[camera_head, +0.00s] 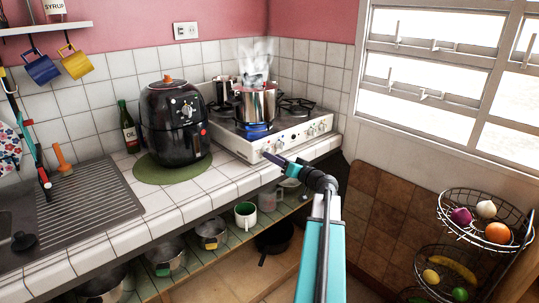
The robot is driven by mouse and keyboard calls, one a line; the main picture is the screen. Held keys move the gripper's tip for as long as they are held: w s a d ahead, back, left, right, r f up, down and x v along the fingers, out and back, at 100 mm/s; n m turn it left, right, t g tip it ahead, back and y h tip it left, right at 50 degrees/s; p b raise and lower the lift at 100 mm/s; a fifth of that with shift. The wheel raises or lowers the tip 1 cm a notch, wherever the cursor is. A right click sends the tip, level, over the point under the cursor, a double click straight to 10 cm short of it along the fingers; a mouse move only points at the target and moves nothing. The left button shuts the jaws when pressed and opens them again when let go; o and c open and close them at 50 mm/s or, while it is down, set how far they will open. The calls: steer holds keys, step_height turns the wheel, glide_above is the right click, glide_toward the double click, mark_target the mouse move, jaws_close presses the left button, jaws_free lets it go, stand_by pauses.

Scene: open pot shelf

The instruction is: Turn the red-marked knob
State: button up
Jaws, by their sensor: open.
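A white gas stove (240,146) stands on the tiled counter at the back, with several knobs on its front panel. A left pair of knobs (280,144) is just above my gripper, and a right pair (316,129) is near the stove's right end. The red mark is too small to tell on any one knob. My gripper (270,156) is open and empty, in front of the left part of the panel. I cannot tell whether it touches a knob.
A steaming metal pot (259,103) sits over a blue flame (256,127) on the stove. A black air fryer (174,122) and an oil bottle (128,128) stand left of it. Pots and mugs fill the open shelf below. A fruit basket (447,222) stands at right.

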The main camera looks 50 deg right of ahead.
steer(key=shift+w+d, duration=0.15)
steer(key=shift+w, duration=1.5)
steer(key=c, duration=1)
steer(key=shift+c, duration=0.2)
